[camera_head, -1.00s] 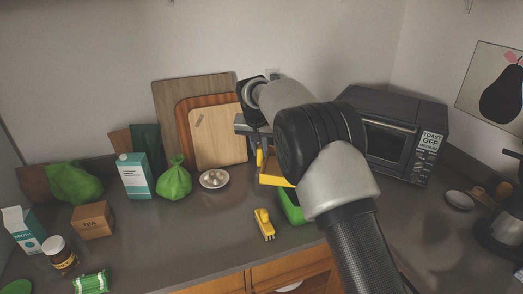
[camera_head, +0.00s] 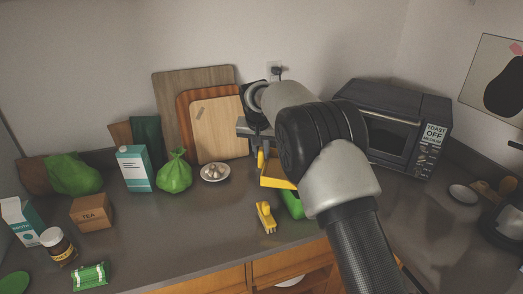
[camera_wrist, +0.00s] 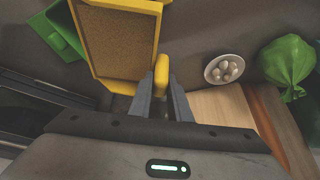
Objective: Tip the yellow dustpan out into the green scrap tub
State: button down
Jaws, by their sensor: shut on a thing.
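The yellow dustpan (camera_head: 274,182) hangs above the counter, partly hidden behind my arm in the head view. In the wrist view the dustpan (camera_wrist: 157,40) shows its yellow rim around a flat brown, speckled inside. My gripper (camera_wrist: 163,92) is shut on its yellow handle, which shows between the two fingers. In the head view my gripper (camera_head: 256,138) is mostly covered by my wrist. The green scrap tub (camera_head: 292,206) stands on the counter just below the dustpan, largely hidden by the dustpan and arm. The tub (camera_wrist: 62,28) is partly visible left of the dustpan in the wrist view.
A small yellow object (camera_head: 265,217) lies on the counter in front. A plate of pale round things (camera_head: 214,173), a green bag (camera_head: 174,172) and a carton (camera_head: 134,168) stand to the left. Cutting boards (camera_head: 222,130) lean behind. A toaster oven (camera_head: 395,130) stands right.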

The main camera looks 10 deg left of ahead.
jog(key=d+r+m+y+b, duration=0.1)
jog(key=d+r+y+b, duration=0.3)
jog(key=d+y+b, duration=0.1)
jog(key=w+d+r+m+y+b, duration=0.1)
jog(key=d+r+y+b, duration=0.4)
jog(key=d+b, duration=0.3)
jog(key=shift+d+m+y+b, duration=0.3)
jog(key=shift+y+b, duration=0.3)
jog(key=shift+b, duration=0.4)
jog(key=shift+r+p, duration=0.1)
jog(key=shift+p, duration=0.35)
dwell(1.7)
